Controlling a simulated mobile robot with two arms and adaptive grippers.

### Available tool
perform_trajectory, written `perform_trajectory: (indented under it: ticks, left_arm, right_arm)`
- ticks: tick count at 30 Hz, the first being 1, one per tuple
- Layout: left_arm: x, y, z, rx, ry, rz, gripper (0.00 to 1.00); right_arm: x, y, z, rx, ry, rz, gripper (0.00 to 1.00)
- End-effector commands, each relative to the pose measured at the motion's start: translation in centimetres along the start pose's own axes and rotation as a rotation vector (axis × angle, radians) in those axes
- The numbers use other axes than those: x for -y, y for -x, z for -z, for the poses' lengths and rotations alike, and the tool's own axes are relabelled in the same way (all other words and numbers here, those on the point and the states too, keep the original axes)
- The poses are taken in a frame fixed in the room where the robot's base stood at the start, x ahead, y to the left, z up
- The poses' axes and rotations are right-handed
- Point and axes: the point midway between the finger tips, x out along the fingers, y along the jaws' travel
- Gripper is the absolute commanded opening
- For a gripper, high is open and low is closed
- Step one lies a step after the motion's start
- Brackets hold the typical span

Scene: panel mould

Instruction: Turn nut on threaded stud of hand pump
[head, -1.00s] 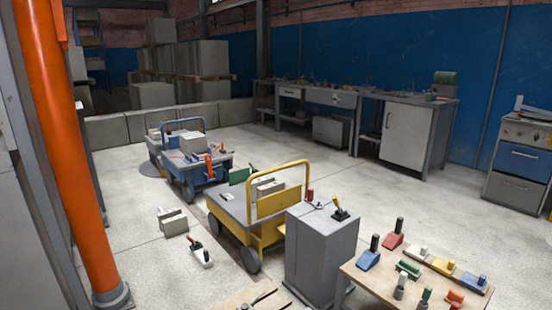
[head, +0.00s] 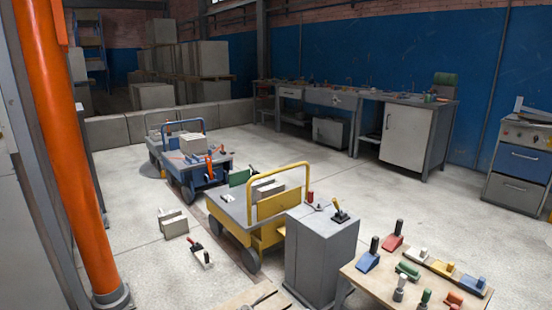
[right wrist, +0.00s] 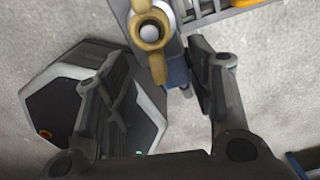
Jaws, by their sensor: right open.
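A brass-coloured nut (right wrist: 150,45) with projecting lugs shows at the top of the right wrist view, around the pale round end of a stud (right wrist: 149,31). Behind it is a grey body (right wrist: 172,45) with a blue part below, which seems to be the hand pump. My right gripper (right wrist: 160,62) is open and empty, its dark fingers to the left and right below the nut. The nut lies beyond the fingertips, and contact is not visible. My left gripper is not identifiable in either view. I cannot clearly pick out the nut in the head view.
A dark octagonal base (right wrist: 60,105) lies behind the left finger. In the head view, a grey cabinet (head: 322,245) stands between a yellow cart (head: 272,236) and a wooden table (head: 372,284) with several coloured tools. Open floor (head: 130,195) lies at left.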

Motion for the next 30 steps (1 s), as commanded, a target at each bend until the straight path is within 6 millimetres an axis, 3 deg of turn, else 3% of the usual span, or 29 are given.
perform_trajectory:
  ticks: [8, 21, 30]
  left_arm:
    - [0.0, 0.1, 0.1, -0.002, 0.001, 0.000, 0.96]
    - [0.0, 0.0, 0.0, -0.001, 0.001, 0.000, 0.96]
    - [0.0, 0.0, 0.0, -0.001, 0.000, 0.000, 0.96]
  right_arm:
    - [0.0, 0.8, 0.0, 0.000, 0.002, 0.001, 0.50]
    - [0.1, 9.4, -0.1, 0.003, 0.001, 0.001, 0.50]
    - [0.0, 11.9, 0.0, -0.001, 0.000, 0.000, 0.50]
